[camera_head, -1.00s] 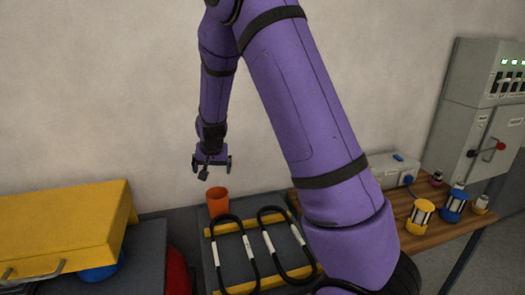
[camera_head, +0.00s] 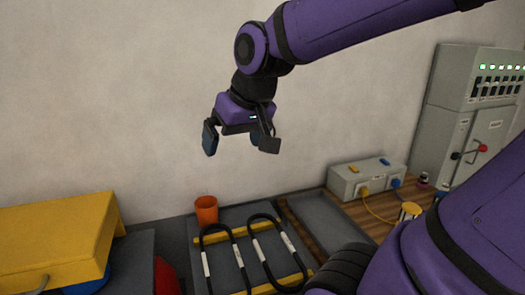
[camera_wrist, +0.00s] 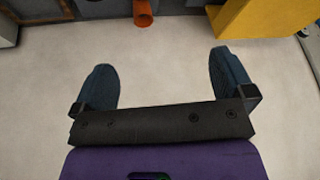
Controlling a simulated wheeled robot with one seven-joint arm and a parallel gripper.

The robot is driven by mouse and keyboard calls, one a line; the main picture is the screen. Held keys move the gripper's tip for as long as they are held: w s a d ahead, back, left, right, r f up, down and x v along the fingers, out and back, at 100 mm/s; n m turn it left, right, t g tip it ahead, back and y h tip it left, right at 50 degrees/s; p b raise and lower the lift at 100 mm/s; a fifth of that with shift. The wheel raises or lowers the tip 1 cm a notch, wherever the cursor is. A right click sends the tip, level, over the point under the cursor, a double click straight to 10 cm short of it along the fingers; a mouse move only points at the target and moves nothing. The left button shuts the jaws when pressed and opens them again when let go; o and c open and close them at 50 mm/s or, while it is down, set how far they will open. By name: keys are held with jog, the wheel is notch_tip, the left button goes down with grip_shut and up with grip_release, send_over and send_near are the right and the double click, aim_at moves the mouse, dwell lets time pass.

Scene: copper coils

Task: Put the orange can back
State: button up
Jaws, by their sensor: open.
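The orange can (camera_head: 206,210) stands upright on the dark bench top by the wall, at the back left corner of the coil rack. It also shows at the top of the wrist view (camera_wrist: 143,13), apart from the fingers. My gripper (camera_head: 240,143) is open and empty, raised in front of the wall, above and to the right of the can in the head view. In the wrist view both blue fingers are spread wide with nothing between them.
A grey box with yellow and blue plugs (camera_head: 367,180) and a grey cabinet (camera_head: 470,110) stand at right.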

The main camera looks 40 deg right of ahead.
jog(key=s+n, duration=0.1)
jog(key=s, duration=0.7)
jog(key=shift+s+a+r+h, duration=0.2)
jog(key=shift+a+r+h, duration=0.05)
jog(key=shift+a+h, duration=0.05)
dwell(0.6)
